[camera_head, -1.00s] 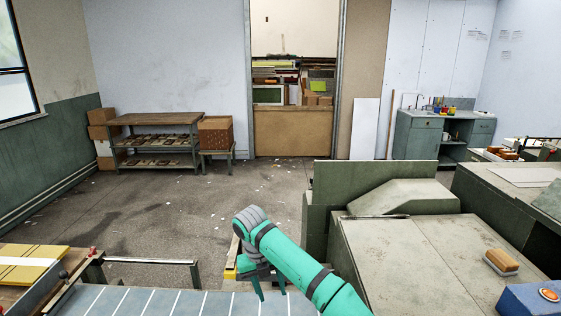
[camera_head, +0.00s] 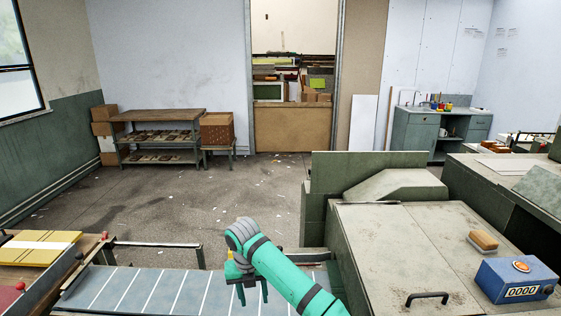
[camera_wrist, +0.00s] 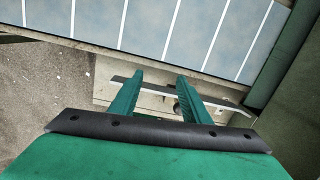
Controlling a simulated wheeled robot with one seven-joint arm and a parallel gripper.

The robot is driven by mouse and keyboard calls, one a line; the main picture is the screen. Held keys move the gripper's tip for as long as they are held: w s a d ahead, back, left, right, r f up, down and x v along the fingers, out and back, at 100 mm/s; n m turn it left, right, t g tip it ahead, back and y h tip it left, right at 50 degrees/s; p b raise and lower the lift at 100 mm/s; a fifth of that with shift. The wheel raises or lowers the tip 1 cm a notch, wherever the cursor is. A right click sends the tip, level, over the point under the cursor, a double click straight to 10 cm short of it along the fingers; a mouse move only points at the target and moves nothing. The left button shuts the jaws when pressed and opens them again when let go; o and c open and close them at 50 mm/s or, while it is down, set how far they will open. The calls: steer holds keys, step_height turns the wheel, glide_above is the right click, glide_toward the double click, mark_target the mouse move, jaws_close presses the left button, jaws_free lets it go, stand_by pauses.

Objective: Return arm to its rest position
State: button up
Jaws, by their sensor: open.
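My gripper (camera_head: 253,292) is in the lower middle of the head view, at the end of my green arm, pointing down. It hangs in front of the striped blue-grey feeder bed (camera_head: 130,288). In the wrist view my gripper (camera_wrist: 160,80) shows two green fingers apart with nothing between them. Beyond the fingertips are a pale ledge with a dark flat bar (camera_wrist: 215,103) and the striped bed (camera_wrist: 150,25). I cannot tell how far the fingers are from these parts.
A green machine housing (camera_head: 400,255) stands to the right, with a brush (camera_head: 483,241) and a blue counter box (camera_head: 518,280) on it. A yellow board stack (camera_head: 38,248) lies at the left. A metal rail (camera_head: 155,245) borders the bed. The floor behind is open.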

steer(key=s+a+f+m+t+y, duration=0.25)
steer(key=s+a+m+y, duration=0.2)
steer(key=a, duration=0.45)
steer(key=s+a+f+m+t+y, duration=0.2)
steer(key=s+a+f+m+y, duration=0.15)
steer(key=a+m, duration=0.4)
steer(key=s+a+f+m+t+y, duration=0.2)
steer(key=s+a+f+m+y, duration=0.15)
steer(key=a, duration=0.65)
steer(key=s+d+f+m+t+h, duration=0.3)
steer(key=s+d+m+h, duration=0.1)
steer(key=s+d+m, duration=0.6)
steer(key=s+d+f+m+t+h, duration=0.35)
steer(key=s+d+m, duration=0.45)
steer(key=s+d, duration=0.3)
steer(key=s+d+r+m+h, duration=0.1)
steer(key=s+d+r+m, duration=0.1)
steer(key=s+d+r, duration=0.3)
steer(key=s+d+r+m+t+h, duration=0.1)
steer(key=s+d+r, duration=0.4)
steer(key=s, duration=0.8)
steer(key=d+m+h, duration=0.1)
steer(key=d, duration=0.2)
steer(key=shift+d+r, duration=0.25)
steer(key=shift+d, duration=0.05)
steer(key=shift+c, duration=0.4)
